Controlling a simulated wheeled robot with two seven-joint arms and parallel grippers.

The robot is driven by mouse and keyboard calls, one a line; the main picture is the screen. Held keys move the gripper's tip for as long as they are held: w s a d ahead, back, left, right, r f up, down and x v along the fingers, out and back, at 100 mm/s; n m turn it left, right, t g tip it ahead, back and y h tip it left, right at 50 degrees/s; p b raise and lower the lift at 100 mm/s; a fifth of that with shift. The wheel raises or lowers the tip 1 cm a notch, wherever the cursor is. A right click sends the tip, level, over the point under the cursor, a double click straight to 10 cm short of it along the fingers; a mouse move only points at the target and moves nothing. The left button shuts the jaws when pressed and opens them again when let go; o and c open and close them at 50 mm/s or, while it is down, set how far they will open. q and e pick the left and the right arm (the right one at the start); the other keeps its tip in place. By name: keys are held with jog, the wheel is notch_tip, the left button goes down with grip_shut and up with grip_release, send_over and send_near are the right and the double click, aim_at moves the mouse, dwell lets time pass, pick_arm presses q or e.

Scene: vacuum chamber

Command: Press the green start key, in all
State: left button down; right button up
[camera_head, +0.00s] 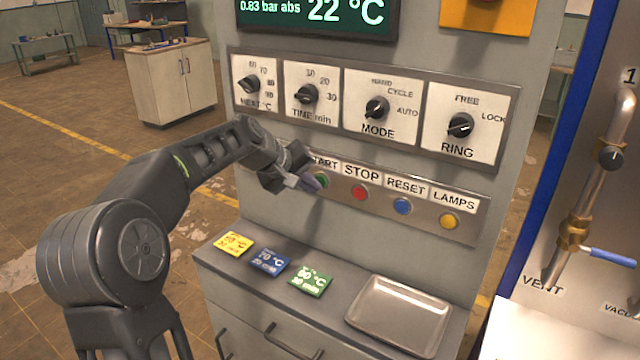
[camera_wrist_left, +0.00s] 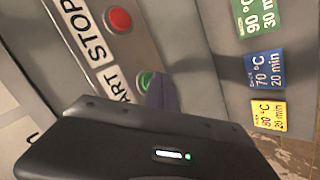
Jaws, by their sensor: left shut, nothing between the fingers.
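The green start key (camera_head: 321,180) is a round button under the START label on the lower button strip. My left gripper (camera_head: 314,184) is shut and empty, with its fingertips right at the start key and partly covering it and its label. In the left wrist view the green key (camera_wrist_left: 146,80) shows just beside the dark fingertip (camera_wrist_left: 162,93). I cannot tell whether the tip touches the key or stands a little off it. My right gripper is not in view.
The red stop key (camera_head: 359,193), blue reset key (camera_head: 402,206) and yellow lamps key (camera_head: 449,221) sit to the right. Several knobs are above. Below are three coloured cards (camera_head: 270,263) and a metal tray (camera_head: 399,315) on the ledge.

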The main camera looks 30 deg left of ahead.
pick_arm(q)
jog(key=shift+s, duration=0.55)
jog(key=shift+b, duration=0.3)
jog(key=s+b, duration=0.3)
jog(key=s, duration=0.2)
jog(key=shift+d, duration=0.1)
jog(key=shift+r, duration=0.1)
dwell(0.5)
